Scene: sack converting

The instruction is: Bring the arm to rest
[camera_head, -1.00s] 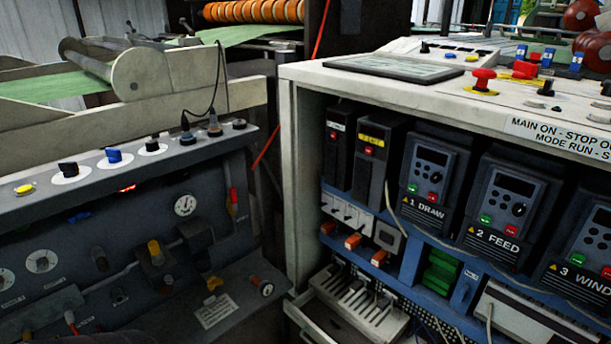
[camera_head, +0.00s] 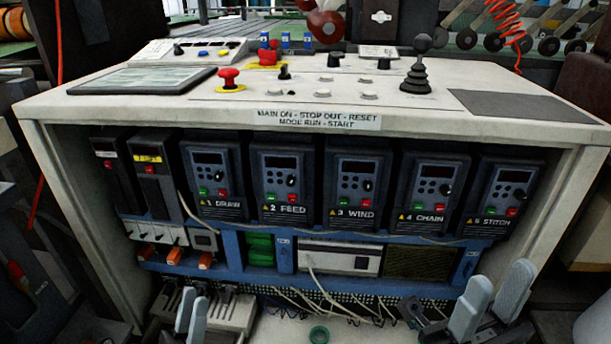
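My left gripper (camera_head: 192,312) shows at the bottom left, its two pale grey fingers close together in the picture. It is in front of the lower part of the cabinet; from this angle I cannot tell whether the fingers are parted. My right gripper (camera_head: 495,298) is at the lower right, pale fingers upright with a gap between them. It is open, and I see nothing between its fingers. Most of both arms is out of view.
A white control cabinet (camera_head: 410,107) fills the middle, with a red stop button (camera_head: 230,77) and a black joystick (camera_head: 417,72) on top. Several drives stand inside, including the 3 WIND drive (camera_head: 356,185). Loose wires hang below.

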